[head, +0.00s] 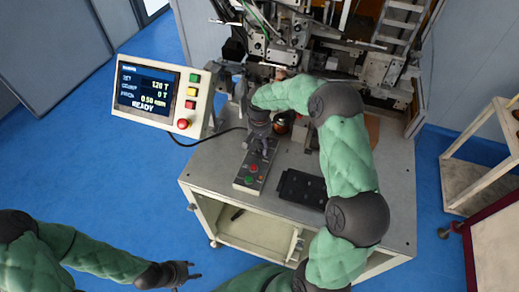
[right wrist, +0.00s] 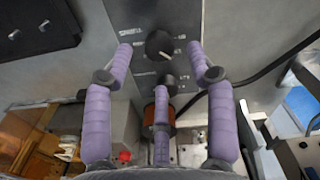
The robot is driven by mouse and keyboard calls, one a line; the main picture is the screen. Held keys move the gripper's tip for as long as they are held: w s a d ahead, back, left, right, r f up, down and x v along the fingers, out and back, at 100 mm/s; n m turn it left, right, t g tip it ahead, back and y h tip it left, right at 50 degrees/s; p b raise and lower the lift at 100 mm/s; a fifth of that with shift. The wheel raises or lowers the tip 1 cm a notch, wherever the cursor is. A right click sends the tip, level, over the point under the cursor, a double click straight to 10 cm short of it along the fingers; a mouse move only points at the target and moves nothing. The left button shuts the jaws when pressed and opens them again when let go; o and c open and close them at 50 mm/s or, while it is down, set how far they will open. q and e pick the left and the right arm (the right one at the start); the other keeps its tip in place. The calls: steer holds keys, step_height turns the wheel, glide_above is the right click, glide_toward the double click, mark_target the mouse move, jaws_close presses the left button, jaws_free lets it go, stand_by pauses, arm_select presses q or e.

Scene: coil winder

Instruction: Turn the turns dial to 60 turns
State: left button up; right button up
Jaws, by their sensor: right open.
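The turns dial, by its place between my fingers, is a round black knob (right wrist: 159,45) with a pale pointer mark, on a dark grey panel in the right wrist view. Small scale marks surround it but are too small to read. My right gripper (head: 263,150) is over the far end of the control box (head: 250,176), hiding the knob in the head view. Its purple fingers (right wrist: 160,62) are open around the knob, without clear contact. The screen (head: 147,90) reads 120 T, 0 T, 0.50 mm and READY. My left gripper (head: 193,271) is open and empty at the lower left.
A second, smaller black knob (right wrist: 168,83) sits just below the first in the right wrist view. A black tray (head: 302,188) lies to the right. The winder machinery (head: 310,45) stands behind.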

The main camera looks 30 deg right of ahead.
mark_target(260, 152)
steer(key=shift+f, duration=1.85)
steer(key=shift+c, duration=0.2)
jaws_close()
